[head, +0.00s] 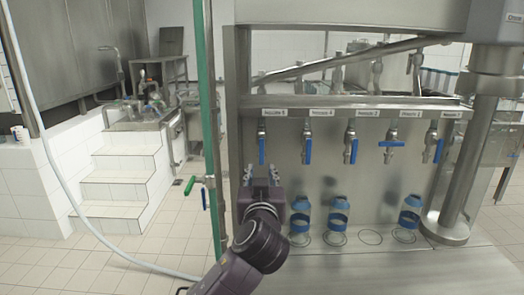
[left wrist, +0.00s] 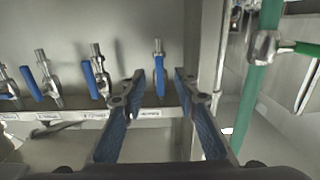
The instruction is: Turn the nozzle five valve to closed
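The nozzle five valve (head: 262,146) is the leftmost on the steel filler panel, under its label. Its blue handle hangs straight down. In the left wrist view, this valve (left wrist: 158,62) appears between my fingertips, with its label nearby. My left gripper (head: 261,172) is open and empty, just below the handle in the head view. In the left wrist view, its two blue-padded fingers (left wrist: 159,80) stand apart on either side of the handle, and no contact shows. My right gripper is not in view.
Nozzle four's valve (head: 308,149) is close to the right; nozzle two's handle (head: 389,144) lies level. Blue bottles (head: 339,215) stand below on the steel tray (head: 360,270).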

